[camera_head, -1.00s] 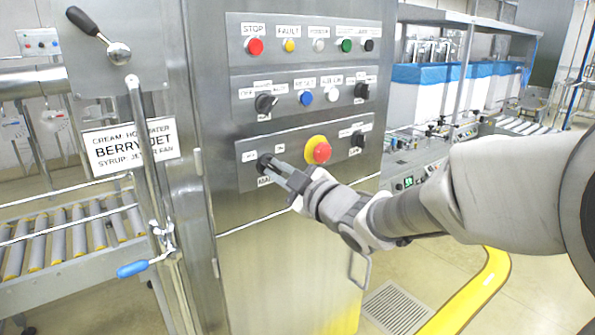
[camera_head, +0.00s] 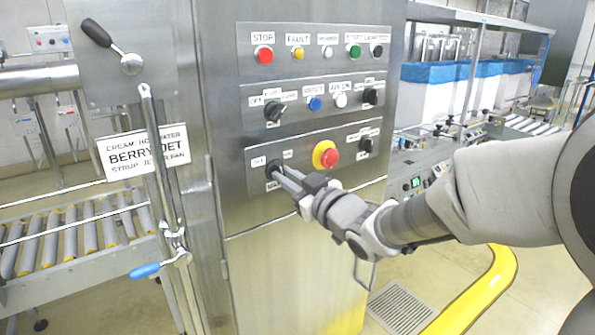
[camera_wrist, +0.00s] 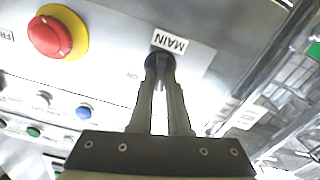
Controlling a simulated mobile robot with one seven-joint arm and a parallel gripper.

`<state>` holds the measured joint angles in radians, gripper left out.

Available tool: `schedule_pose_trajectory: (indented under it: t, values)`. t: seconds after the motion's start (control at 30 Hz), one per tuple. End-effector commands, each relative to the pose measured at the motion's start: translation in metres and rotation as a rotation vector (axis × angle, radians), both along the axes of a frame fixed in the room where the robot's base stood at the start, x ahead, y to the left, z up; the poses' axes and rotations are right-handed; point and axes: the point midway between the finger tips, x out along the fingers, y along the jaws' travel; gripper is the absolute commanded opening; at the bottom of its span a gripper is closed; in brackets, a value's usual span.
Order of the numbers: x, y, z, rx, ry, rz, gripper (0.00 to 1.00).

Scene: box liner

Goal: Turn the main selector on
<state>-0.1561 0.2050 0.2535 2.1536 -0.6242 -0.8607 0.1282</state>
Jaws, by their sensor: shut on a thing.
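The main selector (camera_head: 271,166) is a black knob at the lower left of the steel control panel. In the wrist view, the selector (camera_wrist: 158,61) sits between the fingertips beside an upside-down MAIN label (camera_wrist: 169,41). My gripper (camera_head: 281,173) reaches it from the right, and in the wrist view my gripper (camera_wrist: 160,72) is shut on the knob. The fingers hide most of the knob, so I cannot tell which way it points.
A red emergency button on a yellow ring (camera_head: 326,155) is right of the selector. Another black selector (camera_head: 366,146) is farther right. Above are rows of coloured buttons and knobs, including a blue button (camera_head: 315,104). A pipe with a blue-handled valve (camera_head: 145,270) stands left.

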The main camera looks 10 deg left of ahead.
Motion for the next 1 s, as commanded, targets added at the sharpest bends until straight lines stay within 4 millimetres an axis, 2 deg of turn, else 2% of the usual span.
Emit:
schedule_pose_trajectory:
  t: [0.6,1.0]
  values:
    - [0.0015,-0.0017,0.0021,0.380,0.449,-0.003,0.00]
    - [0.0020,-0.0018,0.0011,0.586,0.689,-0.002,0.00]
